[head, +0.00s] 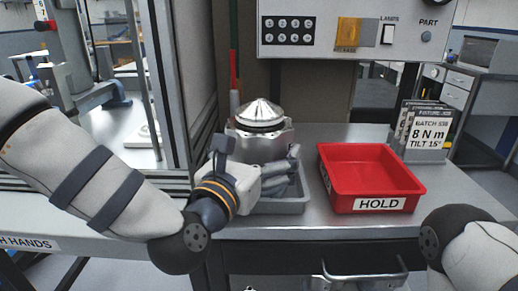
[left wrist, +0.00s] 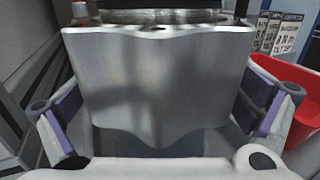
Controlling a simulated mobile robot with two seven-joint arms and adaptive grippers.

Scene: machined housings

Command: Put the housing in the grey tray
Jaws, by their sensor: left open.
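The housing (head: 262,143) is a silver metal block with a cone-shaped top, standing upright at the back of the grey tray (head: 293,206) in the head view. My left gripper (head: 259,162) is in front of it, open, and hides its lower part and much of the tray. In the left wrist view the housing (left wrist: 155,85) fills the middle, between the spread fingers with purple pads. The pads look apart from its sides. I cannot tell whether the housing rests on the tray floor. My right gripper is out of view; only part of that arm shows.
A red tray (head: 371,172) labelled HOLD stands to the right of the grey tray on the metal bench (head: 345,134). Sign cards (head: 425,132) stand behind it at the right. A grey upright frame is close on the left, and a control panel (head: 350,30) hangs above the back.

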